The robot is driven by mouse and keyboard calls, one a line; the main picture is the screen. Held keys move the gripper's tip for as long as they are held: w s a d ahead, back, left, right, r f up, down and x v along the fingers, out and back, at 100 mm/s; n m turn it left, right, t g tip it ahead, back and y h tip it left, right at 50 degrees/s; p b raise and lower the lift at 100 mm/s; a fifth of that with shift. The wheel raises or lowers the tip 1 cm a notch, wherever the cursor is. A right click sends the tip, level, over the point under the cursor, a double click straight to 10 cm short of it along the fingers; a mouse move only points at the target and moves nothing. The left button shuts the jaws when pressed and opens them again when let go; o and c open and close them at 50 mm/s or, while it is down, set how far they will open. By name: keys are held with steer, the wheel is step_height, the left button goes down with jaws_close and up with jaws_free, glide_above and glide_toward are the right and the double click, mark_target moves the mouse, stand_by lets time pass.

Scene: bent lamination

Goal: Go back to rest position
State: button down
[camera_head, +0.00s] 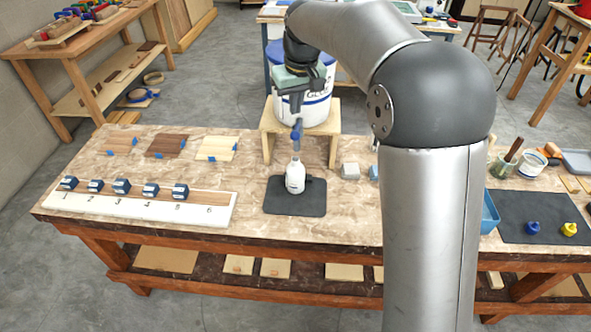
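My arm reaches over the workbench (250,160) from the right foreground. My gripper (297,112) points down in front of the large white glue bucket (318,108). Directly below it, a white bottle (295,180) with a blue upper part (296,134) stands upright on a dark mat (310,208). The gripper's fingers are small and overlap the bucket behind them. I cannot tell whether they touch the bottle's top or whether they are open or shut.
A white numbered board (215,212) with several dark blue clamps lies at the left. Wood sheets (168,146) lie behind it. The bucket stands on a small wooden stand (270,125). At the right are a blue container (489,213) and a dark mat (510,228) with blue and yellow pieces.

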steer(key=shift+f, duration=0.1)
steer(key=s+d+m, duration=0.3)
steer(key=s+d, duration=0.8)
steer(key=s, duration=0.3)
steer(key=s+d+f+m, duration=0.1)
steer(key=s+d+f, duration=0.2)
steer(key=s, duration=0.7)
steer(key=s+d+f+m+g+h, duration=0.1)
steer(key=s+d+f, duration=0.2)
steer(key=s, duration=0.6)
step_height(320, 180, down, 3)
steer(key=shift+s+r+m, duration=0.2)
steer(key=shift+s+m, duration=0.1)
steer(key=shift+s, duration=0.1)
